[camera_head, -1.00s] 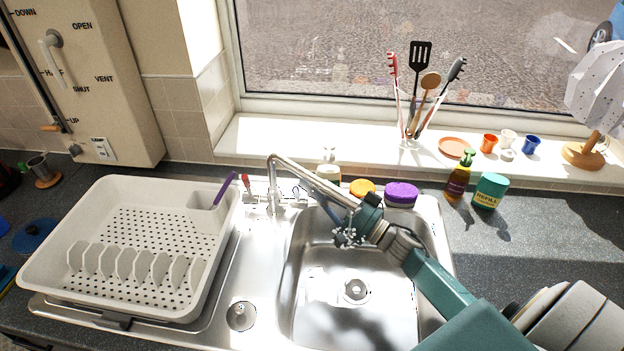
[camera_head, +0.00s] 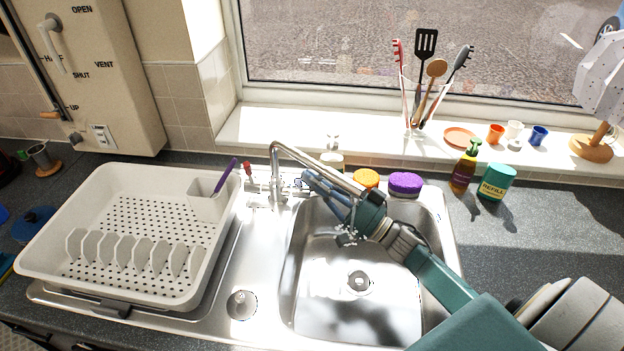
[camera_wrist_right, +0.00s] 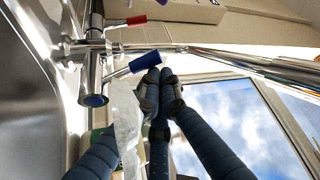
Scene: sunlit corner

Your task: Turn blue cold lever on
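The chrome tap (camera_head: 276,178) stands behind the sink, its long spout reaching right over the bowl. The blue cold lever (camera_wrist_right: 145,62) shows in the right wrist view, sticking out from the tap body. The red lever (camera_wrist_right: 137,20) is above it there, and its red tip (camera_head: 247,168) shows left of the tap in the head view. My right gripper (camera_head: 312,183) is behind and under the spout, its fingers drawn together and empty. In the wrist view its fingertips (camera_wrist_right: 160,78) are right by the blue lever's end; I cannot tell whether they touch. My left gripper is out of view.
A white dish rack (camera_head: 120,240) stands left of the sink. An orange sponge (camera_head: 366,178), a purple sponge (camera_head: 405,184) and a soap bottle (camera_head: 333,155) sit behind the bowl. The spout crosses just over my right gripper. The sink bowl (camera_head: 350,310) is empty.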

